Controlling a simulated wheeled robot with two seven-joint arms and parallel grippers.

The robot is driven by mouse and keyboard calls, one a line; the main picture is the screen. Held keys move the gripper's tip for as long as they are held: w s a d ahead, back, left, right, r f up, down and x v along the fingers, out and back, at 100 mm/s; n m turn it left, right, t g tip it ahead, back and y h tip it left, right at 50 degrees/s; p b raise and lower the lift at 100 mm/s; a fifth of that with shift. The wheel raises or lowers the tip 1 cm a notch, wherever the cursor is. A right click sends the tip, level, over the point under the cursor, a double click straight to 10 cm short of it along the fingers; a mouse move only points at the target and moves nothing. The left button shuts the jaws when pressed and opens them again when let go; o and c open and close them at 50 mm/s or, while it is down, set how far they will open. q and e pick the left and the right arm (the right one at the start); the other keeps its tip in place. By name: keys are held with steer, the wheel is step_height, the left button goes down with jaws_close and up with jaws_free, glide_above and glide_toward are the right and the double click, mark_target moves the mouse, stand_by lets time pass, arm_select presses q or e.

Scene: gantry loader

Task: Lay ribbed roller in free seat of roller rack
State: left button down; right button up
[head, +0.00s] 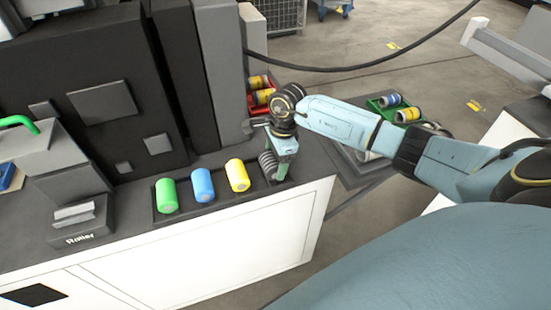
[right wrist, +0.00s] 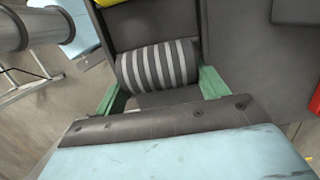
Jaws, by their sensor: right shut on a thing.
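The roller rack (head: 218,204) is a dark tray on the counter near its right end. A green roller (head: 166,195), a blue roller (head: 202,185) and a yellow roller (head: 237,175) lie in it from left to right. My right gripper (head: 276,170) is at the rack's right end, shut on the grey-and-dark ribbed roller (head: 267,165). In the right wrist view the ribbed roller (right wrist: 158,65) lies between the two green fingers, over a dark recess. I cannot tell whether it touches the rack floor. My left gripper is not in view.
A dark machine housing (head: 90,90) stands behind the rack. A block marked "Roller" (head: 82,222) is left of it. A red bin (head: 262,92) and a green bin (head: 392,105) hold other rollers. The counter's right edge is close to my right gripper.

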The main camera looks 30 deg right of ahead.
steer(key=o, duration=1.1)
steer(key=shift+o, duration=0.2)
steer(key=shift+r, duration=0.15)
step_height(320, 180, up, 19)
steer(key=d+p, duration=0.2)
steer(key=p, duration=0.1)
steer(key=shift+s, duration=0.25)
